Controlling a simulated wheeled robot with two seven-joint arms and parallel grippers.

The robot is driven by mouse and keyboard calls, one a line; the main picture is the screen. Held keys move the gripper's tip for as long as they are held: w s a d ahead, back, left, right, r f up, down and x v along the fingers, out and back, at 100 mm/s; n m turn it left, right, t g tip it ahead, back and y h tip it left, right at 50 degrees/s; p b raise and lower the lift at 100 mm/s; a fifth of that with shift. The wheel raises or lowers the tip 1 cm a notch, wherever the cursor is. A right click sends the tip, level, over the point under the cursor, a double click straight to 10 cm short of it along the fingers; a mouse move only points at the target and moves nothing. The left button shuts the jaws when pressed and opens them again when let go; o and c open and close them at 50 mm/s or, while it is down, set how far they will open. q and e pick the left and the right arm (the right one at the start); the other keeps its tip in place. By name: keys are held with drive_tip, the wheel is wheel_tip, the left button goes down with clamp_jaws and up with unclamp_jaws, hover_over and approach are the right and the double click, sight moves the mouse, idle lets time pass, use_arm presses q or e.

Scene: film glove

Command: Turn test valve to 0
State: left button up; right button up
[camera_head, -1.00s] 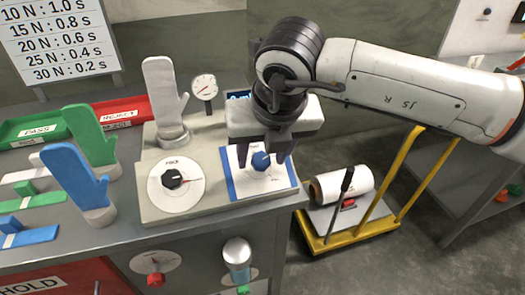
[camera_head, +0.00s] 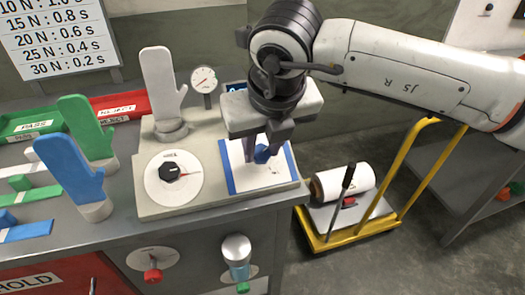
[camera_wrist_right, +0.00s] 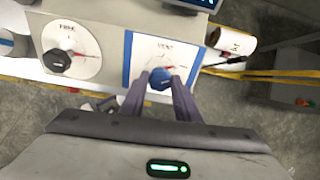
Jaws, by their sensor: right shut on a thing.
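A blue knob (camera_head: 263,154) sits on a white dial card with a blue border (camera_head: 229,180), on the grey test unit. My right gripper (camera_head: 263,150) points down at it, with its fingers shut on the knob's sides. The right wrist view also shows the blue knob (camera_wrist_right: 160,79) between the fingertips, with a red pointer mark beside it. The small dial lettering is too blurred to read surely. To the left, a black knob (camera_head: 169,172) with a red pointer sits on a round white dial. My left gripper is not in view.
A white glove form (camera_head: 160,80) and a round gauge (camera_head: 204,79) stand behind the dials. Blue (camera_head: 70,170) and green (camera_head: 85,125) gloves stand left. A yellow trolley (camera_head: 320,245) stands right.

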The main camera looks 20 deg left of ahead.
drive_tip(key=shift+f+n+b, duration=0.2)
drive_tip(key=shift+n+b, duration=0.2)
drive_tip(key=shift+n, duration=0.1)
drive_tip(key=n+b, duration=0.2)
drive_tip(key=shift+a+n+h, duration=0.1)
drive_tip(key=shift+n+h, duration=0.2)
drive_tip(key=n+b, duration=0.2)
drive_tip(key=n, duration=0.1)
drive_tip(key=shift+s+r+t, duration=0.1)
drive_tip(key=shift+t, duration=0.3)
drive_tip(key=shift+n+b, duration=0.6)
drive_tip(key=shift+n, duration=0.4)
drive_tip(key=shift+r+n+t+b, duration=0.1)
drive_tip(key=shift+n+t+b, duration=0.35)
drive_tip(key=shift+n, duration=1.15)
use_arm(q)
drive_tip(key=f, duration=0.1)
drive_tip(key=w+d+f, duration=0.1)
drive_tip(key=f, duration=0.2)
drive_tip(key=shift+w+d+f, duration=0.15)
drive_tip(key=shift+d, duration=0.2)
use_arm(e)
drive_tip(key=shift+s, duration=0.1)
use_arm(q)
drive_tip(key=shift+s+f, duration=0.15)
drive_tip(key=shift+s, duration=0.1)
use_arm(e)
drive_tip(key=o, duration=1)
